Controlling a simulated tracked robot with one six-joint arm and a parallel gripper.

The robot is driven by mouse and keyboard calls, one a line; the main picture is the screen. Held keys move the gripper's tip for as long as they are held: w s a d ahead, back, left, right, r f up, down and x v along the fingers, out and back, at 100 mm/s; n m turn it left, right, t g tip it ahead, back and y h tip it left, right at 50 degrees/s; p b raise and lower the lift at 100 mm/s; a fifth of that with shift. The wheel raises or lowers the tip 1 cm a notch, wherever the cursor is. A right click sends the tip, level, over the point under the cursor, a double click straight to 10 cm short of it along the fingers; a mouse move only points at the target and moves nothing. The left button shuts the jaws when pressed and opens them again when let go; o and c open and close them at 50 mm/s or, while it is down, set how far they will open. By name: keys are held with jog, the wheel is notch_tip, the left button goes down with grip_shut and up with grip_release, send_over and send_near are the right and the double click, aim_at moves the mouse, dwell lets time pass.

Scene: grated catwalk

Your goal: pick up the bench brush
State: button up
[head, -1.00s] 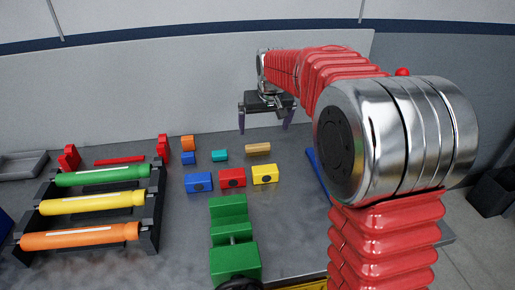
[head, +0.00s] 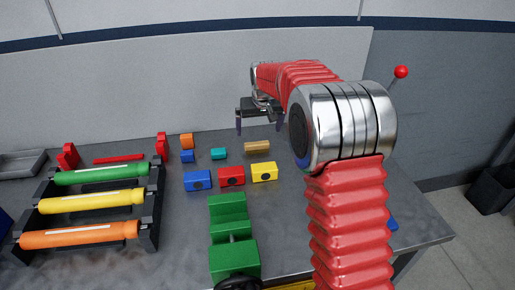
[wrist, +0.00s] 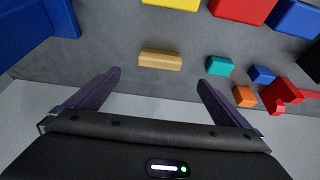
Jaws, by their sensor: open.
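A small tan, wood-coloured block (head: 257,147) lies on the grey bench near the wall. It is the likeliest bench brush, but I cannot make out bristles. In the wrist view the tan block (wrist: 160,60) lies just beyond the gap between my fingers, apart from both. My gripper (head: 260,123) is open and empty, above the back of the bench near the wall. Its two dark fingers also show in the wrist view, spread wide. My arm hides part of the bench to the right.
Teal (head: 218,154), blue (head: 187,157), orange (head: 187,141) and yellow (head: 264,172) blocks lie near the tan one. A green vise (head: 235,258) stands in front, a rack of coloured tubes (head: 150,235) at left. A blue object (wrist: 35,30), partly hidden, lies beside the tan block.

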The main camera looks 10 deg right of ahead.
aim_at(257, 143)
jog(key=x, duration=0.6)
jog(key=shift+w+f, duration=0.15)
jog(key=shift+f, duration=0.1)
jog(key=shift+x, duration=2.6)
jog(key=c, duration=1.2)
jog(key=shift+r, duration=0.1)
notch_tip(257, 143, up, 10)
jog(key=shift+f, duration=0.1)
